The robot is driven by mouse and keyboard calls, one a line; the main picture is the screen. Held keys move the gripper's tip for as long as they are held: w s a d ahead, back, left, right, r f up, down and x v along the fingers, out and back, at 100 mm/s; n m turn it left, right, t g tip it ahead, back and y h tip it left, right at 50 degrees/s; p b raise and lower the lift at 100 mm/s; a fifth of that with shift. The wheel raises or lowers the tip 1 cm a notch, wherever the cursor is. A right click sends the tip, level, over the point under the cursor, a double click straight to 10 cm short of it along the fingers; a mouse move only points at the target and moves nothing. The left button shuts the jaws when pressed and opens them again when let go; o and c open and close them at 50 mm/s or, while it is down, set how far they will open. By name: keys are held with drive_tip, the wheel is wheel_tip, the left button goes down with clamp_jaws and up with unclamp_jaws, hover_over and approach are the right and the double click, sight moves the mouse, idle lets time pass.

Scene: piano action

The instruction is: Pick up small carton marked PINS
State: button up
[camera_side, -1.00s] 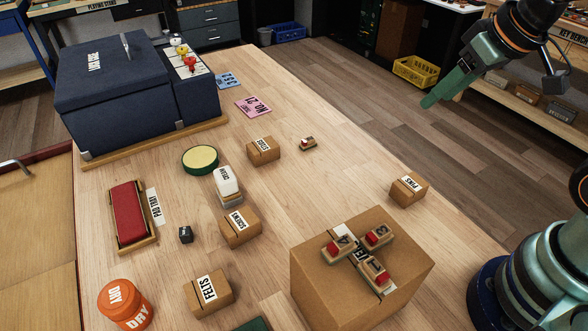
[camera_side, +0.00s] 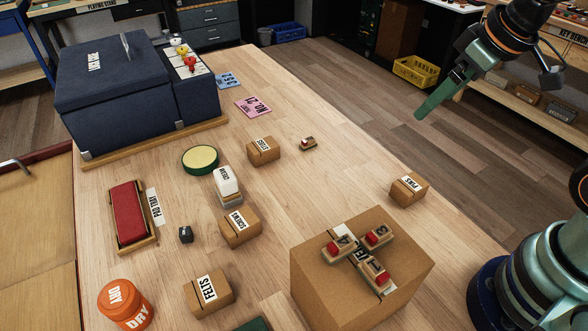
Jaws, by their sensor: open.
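The small brown carton marked PINS (camera_side: 408,190) sits upright on the wooden table (camera_side: 345,165), near its right edge. It stands just behind the large brown box. My gripper (camera_side: 424,112) hangs in the air at the upper right, above and behind the PINS carton and well apart from it. Its green fingers point down and to the left. The gripper is open and empty; from this side the gap between the fingers hardly shows.
The large box (camera_side: 340,285) with three small red-tipped blocks on top stands in front of the PINS carton. Similar cartons marked STUDS (camera_side: 263,152), SCREWS (camera_side: 240,229) and FELTS (camera_side: 209,294) stand to the left. The tabletop left of PINS is clear.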

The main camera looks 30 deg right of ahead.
wheel_tip(320, 180, down, 4)
drive_tip(key=n+g, duration=0.2)
drive_tip(key=n, duration=0.4)
drive_tip(key=n+g, duration=0.3)
drive_tip(key=n, duration=0.7)
hover_over(411, 183)
wheel_tip(411, 183, down, 7)
drive_tip(key=shift+f, duration=6.2)
drive_tip(key=c, duration=1.4)
drive_tip(key=shift+c, duration=0.3)
drive_tip(key=shift+r, duration=0.2)
